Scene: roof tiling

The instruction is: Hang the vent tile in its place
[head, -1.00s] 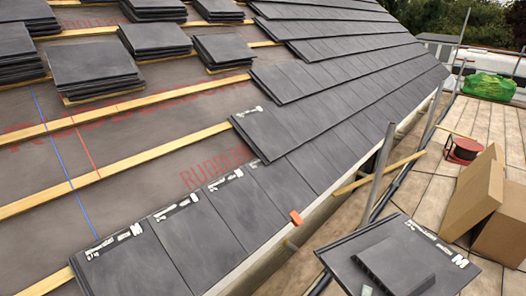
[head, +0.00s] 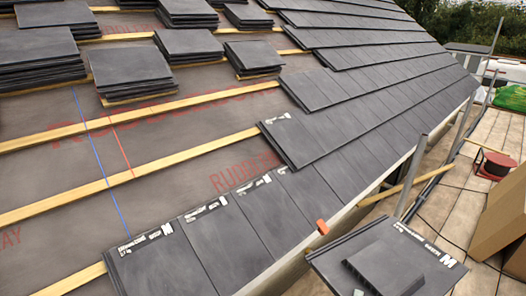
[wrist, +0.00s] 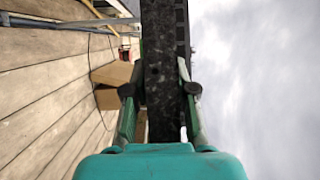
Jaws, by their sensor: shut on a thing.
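The vent tile (head: 418,256) is dark grey with a raised hood and white print along its upper edge. It is at the lower right of the head view, in front of the scaffold boards and right of the eaves. In the wrist view the dark tile (wrist: 163,75) stands between the two fingers of my gripper (wrist: 160,92), which is shut on it. My gripper is out of sight in the head view. The lowest course of laid tiles (head: 245,225) ends at the left, where a bare batten (head: 75,281) and underlay show. A bare batten (head: 130,177) runs above that course.
Several tile stacks (head: 130,70) stand on the battens at the upper left. A scaffold pole (head: 412,175), a red reel (head: 495,165) and cardboard boxes (head: 500,225) are on the right. Blue (head: 100,160) and red lines mark the underlay.

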